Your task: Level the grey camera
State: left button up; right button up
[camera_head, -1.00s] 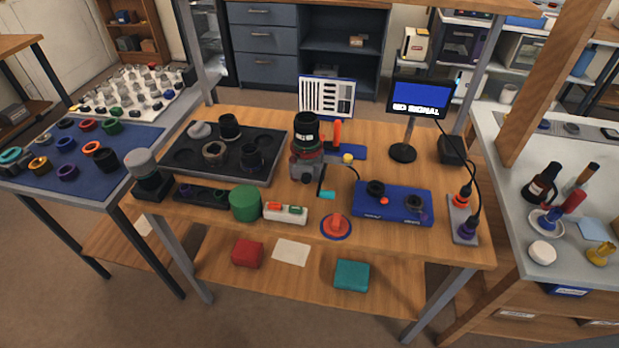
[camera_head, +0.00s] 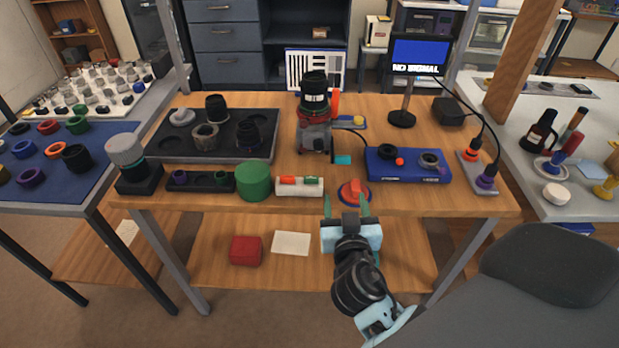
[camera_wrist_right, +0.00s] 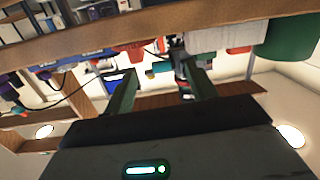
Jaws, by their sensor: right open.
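The grey camera (camera_head: 314,137) stands at the middle of the workbench with a black lens (camera_head: 314,92) on top, pointing up. A red part shows beside it on the right. I cannot tell whether the camera is exactly level. My right gripper (camera_head: 347,206) is at the bench's front edge, in front of and below the camera, beside the orange knob on its blue disc (camera_head: 355,192). Its fingers are apart with nothing between them. In the right wrist view the open fingers (camera_wrist_right: 160,88) point toward the bench edge. My left gripper is not in view.
A blue box (camera_head: 408,168) with knobs stands right of the camera, a monitor (camera_head: 418,55) behind it. A green cylinder (camera_head: 253,182) and white block (camera_head: 299,187) line the front edge. A dark tray (camera_head: 170,146) with lens parts is left. Cables run at the right.

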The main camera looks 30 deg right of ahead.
aim_at(343, 163)
jog(key=w+r, duration=0.1)
jog(key=r+m+h, duration=0.1)
jog(key=shift+w+d+r, duration=0.3)
jog(key=shift+w+d, duration=0.05)
jog(key=shift+d, duration=0.05)
jog(key=p+x, duration=0.1)
jog(key=x, duration=0.5)
jog(key=shift+w+d+r, duration=0.1)
jog(key=shift+w+r, duration=0.05)
jog(key=shift+w, duration=0.05)
jog(key=shift+w+d, duration=0.3)
jog(key=shift+w, duration=0.2)
jog(key=shift+c, duration=0.5)
